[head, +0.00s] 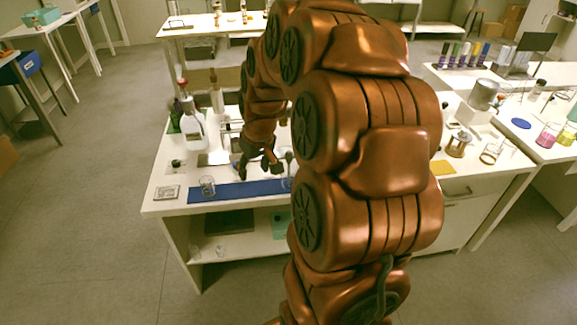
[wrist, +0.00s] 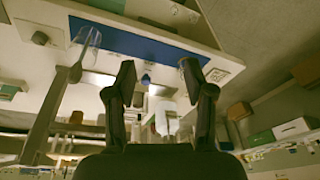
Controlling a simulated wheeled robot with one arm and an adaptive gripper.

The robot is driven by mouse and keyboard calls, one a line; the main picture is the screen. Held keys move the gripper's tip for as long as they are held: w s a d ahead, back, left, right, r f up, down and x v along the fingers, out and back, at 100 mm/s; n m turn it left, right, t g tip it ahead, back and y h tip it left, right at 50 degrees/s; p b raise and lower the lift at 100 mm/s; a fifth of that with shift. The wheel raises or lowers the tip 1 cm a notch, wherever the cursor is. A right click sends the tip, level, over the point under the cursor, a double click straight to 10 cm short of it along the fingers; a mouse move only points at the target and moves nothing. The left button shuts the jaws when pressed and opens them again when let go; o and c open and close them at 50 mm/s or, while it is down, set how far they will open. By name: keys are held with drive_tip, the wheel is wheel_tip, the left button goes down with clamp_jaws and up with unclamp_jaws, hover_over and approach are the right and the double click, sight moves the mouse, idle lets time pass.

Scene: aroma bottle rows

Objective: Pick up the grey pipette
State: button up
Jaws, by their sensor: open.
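My gripper (head: 259,169) is open and reaches down over the white bench; in the wrist view its two fingers (wrist: 158,68) are apart with nothing held between them. A long grey rod-like thing, which looks to be the grey pipette (wrist: 52,108), shows at the left of the wrist view, outside the fingers. Its end meets a clear glass (wrist: 89,37), and it seems to stand in it. In the head view the grey thing (head: 289,157) shows small, right of my gripper and partly beside my arm.
A blue mat (head: 232,191) lies along the bench's front edge. A glass beaker (head: 207,186) stands at its left end, also seen in the wrist view (wrist: 190,80). A white bottle (head: 193,132) stands behind. My arm hides the bench's middle in the head view.

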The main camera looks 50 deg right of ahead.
drive_tip(key=m+t+h, duration=0.2)
approach(289, 152)
drive_tip(key=d+x, duration=0.1)
drive_tip(key=x, duration=0.4)
drive_tip(key=shift+a+p+x, duration=0.2)
drive_tip(key=shift+p+x, duration=0.8)
drive_tip(key=shift+x, duration=0.9)
drive_tip(key=shift+a+p+x, duration=0.2)
drive_tip(key=shift+p+x, duration=0.8)
drive_tip(key=shift+x, duration=0.85)
drive_tip(key=c, duration=0.8)
